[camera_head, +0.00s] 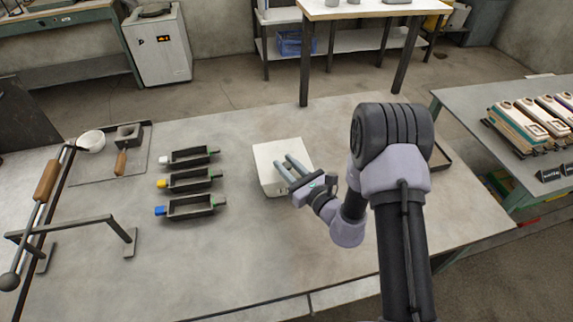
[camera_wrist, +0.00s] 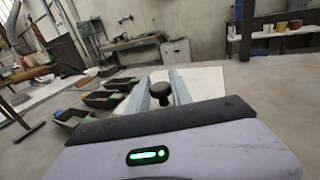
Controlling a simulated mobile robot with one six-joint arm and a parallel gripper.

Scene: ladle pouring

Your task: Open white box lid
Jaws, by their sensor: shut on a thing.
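The white box (camera_head: 268,152) stands on the grey worktable, near its middle. Its lid looks flat on top, and I cannot make out a gap beneath it. My gripper (camera_head: 285,161) reaches over the box from the right with its two grey fingers above the lid. In the wrist view, a dark round knob (camera_wrist: 160,91) sits between the fingers, with the pale lid (camera_wrist: 205,82) behind it. The gripper is shut on this knob. My arm hides the table to the right of the box.
Several dark moulds (camera_head: 190,181) with coloured ends lie left of the box. Further left are a white bowl (camera_head: 91,140), a wooden-handled tool (camera_head: 121,160), a metal stand (camera_head: 112,221) and a long ladle (camera_head: 45,185). The table in front of the box is clear.

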